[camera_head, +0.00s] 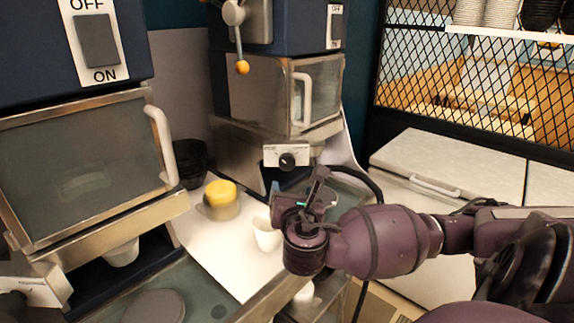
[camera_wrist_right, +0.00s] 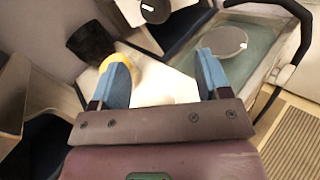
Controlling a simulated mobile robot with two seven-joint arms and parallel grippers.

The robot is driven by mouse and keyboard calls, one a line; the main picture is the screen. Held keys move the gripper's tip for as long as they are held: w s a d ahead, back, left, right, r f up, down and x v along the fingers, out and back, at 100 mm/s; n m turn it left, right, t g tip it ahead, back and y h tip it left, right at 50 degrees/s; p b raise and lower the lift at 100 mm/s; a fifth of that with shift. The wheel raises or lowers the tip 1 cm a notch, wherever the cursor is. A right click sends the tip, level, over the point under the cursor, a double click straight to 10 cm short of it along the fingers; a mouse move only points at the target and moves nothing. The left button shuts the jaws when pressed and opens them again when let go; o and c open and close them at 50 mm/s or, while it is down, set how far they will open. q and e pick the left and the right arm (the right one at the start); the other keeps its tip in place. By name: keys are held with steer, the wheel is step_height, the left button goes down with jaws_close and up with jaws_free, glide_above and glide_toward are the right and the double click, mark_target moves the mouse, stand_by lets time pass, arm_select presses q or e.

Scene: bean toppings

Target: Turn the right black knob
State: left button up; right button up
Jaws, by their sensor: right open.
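The right black knob (camera_head: 287,160) sits on a white plate at the lower front of the right machine. It also shows at the top edge of the right wrist view (camera_wrist_right: 155,10). My right gripper (camera_head: 297,188) is just below and in front of the knob, apart from it. In the right wrist view its two blue fingers (camera_wrist_right: 161,64) are spread, with nothing between them. Another black knob (camera_head: 14,304) shows at the lower left on the left machine. My left gripper is not in view.
A yellow-topped jar (camera_head: 221,195) and a white cup (camera_head: 266,233) stand on the white counter (camera_head: 240,268) near my right gripper. A stack of black bowls (camera_head: 190,162) is behind. A black hose (camera_head: 362,176) curves right of the knob. A metal mesh (camera_head: 470,85) stands at the back right.

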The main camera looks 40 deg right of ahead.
mark_target(287, 165)
arm_select(q)
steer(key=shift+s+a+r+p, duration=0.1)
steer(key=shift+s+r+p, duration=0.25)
steer(key=shift+p, duration=0.5)
arm_select(e)
steer(key=shift+n, duration=0.4)
steer(key=x, duration=0.3)
steer(key=r+x, duration=0.1)
steer(key=x, duration=0.7)
steer(key=shift+w+d+r, duration=0.1)
steer(key=shift+d+r, duration=0.05)
steer(key=shift+r, duration=0.05)
steer(key=c, duration=0.9)
